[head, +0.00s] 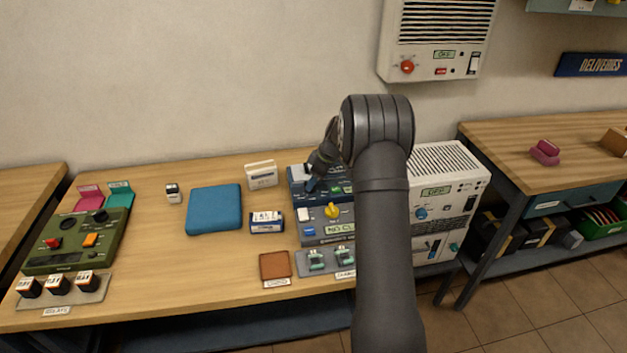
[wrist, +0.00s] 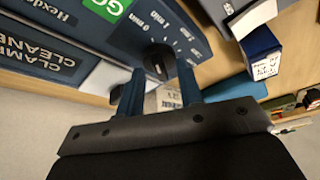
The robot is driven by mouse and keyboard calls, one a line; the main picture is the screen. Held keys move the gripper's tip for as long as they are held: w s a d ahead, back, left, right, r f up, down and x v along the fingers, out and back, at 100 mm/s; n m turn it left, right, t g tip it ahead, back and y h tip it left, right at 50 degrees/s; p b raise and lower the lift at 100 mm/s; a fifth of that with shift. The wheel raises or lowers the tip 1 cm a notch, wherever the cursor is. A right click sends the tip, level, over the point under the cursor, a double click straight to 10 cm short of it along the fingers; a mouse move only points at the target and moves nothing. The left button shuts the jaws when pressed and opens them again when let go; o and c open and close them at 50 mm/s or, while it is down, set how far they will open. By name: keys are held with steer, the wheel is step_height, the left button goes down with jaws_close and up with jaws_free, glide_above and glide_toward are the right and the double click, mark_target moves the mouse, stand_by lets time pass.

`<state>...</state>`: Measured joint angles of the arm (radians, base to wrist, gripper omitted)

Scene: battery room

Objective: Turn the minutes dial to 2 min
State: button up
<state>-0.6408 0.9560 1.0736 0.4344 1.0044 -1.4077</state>
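The minutes dial (wrist: 158,62) is a dark round knob on the blue panel of a machine, seen in the wrist view. Minute labels and tick marks (wrist: 168,28) curve around it. A small pale mark shows on the knob, but I cannot tell which label it points to. My gripper (wrist: 161,76) is open, its two blue fingers on either side of the dial with gaps visible; I cannot tell if the tips reach past its face. In the head view my gripper (head: 312,186) is at the blue machine (head: 296,187) and hides the dial.
A green GO display (wrist: 108,8) is beside the dial. A grey machine with a yellow knob (head: 332,211) stands in front of the blue one. A blue-and-white box (head: 267,222) and a white box (head: 262,175) stand left. A white cabinet (head: 446,160) is right.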

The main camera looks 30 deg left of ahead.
jaws_close()
steer(key=shift+m, duration=0.3)
steer(key=m+t, duration=0.1)
steer(key=m, duration=0.1)
steer(key=m+t, duration=0.1)
steer(key=m, duration=0.2)
steer(key=shift+s, duration=0.4)
steer(key=m+t, duration=0.1)
steer(key=m, duration=0.2)
steer(key=m+t+h, duration=0.1)
steer(key=m, duration=0.2)
steer(key=shift+s+a, duration=0.15)
steer(key=shift+s, duration=0.05)
steer(key=shift+f, duration=0.1)
